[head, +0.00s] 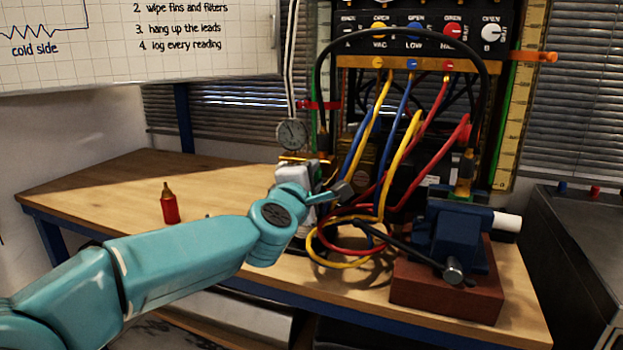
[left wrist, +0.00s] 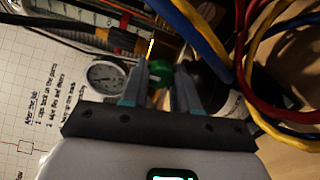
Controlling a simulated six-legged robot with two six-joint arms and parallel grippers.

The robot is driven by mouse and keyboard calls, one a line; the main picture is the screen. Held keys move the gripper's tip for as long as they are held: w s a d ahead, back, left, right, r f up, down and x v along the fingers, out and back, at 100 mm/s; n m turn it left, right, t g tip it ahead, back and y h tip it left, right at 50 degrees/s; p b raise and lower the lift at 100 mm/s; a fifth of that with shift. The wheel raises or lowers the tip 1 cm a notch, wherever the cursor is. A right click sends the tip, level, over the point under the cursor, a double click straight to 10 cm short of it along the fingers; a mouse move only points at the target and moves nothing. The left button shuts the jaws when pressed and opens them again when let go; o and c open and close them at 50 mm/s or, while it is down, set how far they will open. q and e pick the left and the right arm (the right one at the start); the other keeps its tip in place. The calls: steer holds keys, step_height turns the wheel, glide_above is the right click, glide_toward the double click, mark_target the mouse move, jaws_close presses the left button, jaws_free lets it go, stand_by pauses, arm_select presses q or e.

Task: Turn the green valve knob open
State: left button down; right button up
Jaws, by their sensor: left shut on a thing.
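The green valve knob (left wrist: 157,77) shows in the left wrist view between the two fingers of my left gripper (left wrist: 160,68). The fingers are shut on it from both sides, and they cover part of it. In the head view my left gripper (head: 337,195) is at the middle of the bench, in front of the hoses. The knob is hidden there by the gripper and arm, and I cannot tell how far it is turned. My right gripper is not in view.
A round gauge (head: 292,135) stands just behind the gripper. Red, blue and yellow hoses (head: 345,262) loop close on its right. A blue vise (head: 450,237) on a brown block stands further right. A red bottle (head: 169,205) stands on the left of the wooden bench (head: 110,183).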

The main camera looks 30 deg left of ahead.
arm_select(q)
steer(key=c, duration=0.8)
jaws_free()
steer(key=shift+c, duration=0.2)
steer(key=p+v, duration=0.3)
steer(key=v, duration=1.3)
steer(key=shift+s, duration=0.2)
steer(key=shift+d, duration=0.2)
